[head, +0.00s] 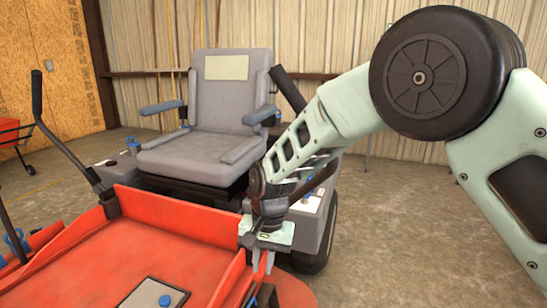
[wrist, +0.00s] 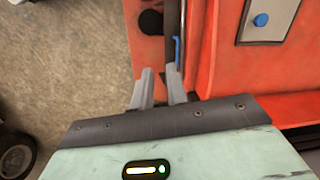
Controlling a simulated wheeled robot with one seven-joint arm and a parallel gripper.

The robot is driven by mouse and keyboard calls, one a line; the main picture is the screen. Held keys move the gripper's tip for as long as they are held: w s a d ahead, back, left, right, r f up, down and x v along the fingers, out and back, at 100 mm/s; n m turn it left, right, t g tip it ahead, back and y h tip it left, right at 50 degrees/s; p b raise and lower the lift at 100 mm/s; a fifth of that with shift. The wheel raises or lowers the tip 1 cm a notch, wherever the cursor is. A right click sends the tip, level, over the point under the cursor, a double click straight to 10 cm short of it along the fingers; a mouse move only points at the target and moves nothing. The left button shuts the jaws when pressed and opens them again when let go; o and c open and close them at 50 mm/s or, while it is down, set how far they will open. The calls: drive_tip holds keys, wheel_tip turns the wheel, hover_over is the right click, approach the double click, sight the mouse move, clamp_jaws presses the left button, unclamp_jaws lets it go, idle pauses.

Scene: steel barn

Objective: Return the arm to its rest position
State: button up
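My arm reaches in from the right of the head view and bends down to the front of a red machine (head: 150,240). My gripper (head: 263,266) points down beside the machine's red side wall. In the wrist view my gripper (wrist: 161,72) has its two grey fingers a little apart, and I see nothing held between them. A blue part (wrist: 177,50) and a dark bar lie just beyond the fingertips in the wrist view. I cannot tell whether the fingers touch the machine.
A grey seat (head: 205,115) with blue-ended armrests stands behind the red deck. A black lever (head: 38,95) rises at left. A grey plate (head: 155,293) with a blue knob lies on the deck. A red cart (head: 10,132) is far left. Concrete floor (head: 400,240) is clear at right.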

drive_tip(key=s+d+r+n, duration=0.6)
drive_tip(key=s+r, duration=0.4)
drive_tip(key=s, duration=0.4)
drive_tip(key=s+d+n, duration=0.4)
drive_tip(key=s+d, duration=0.7)
drive_tip(key=s, duration=0.2)
wheel_tip(320, 180, up, 24)
drive_tip(key=p, duration=2.3)
drive_tip(key=shift+m+t+h+p, duration=0.3)
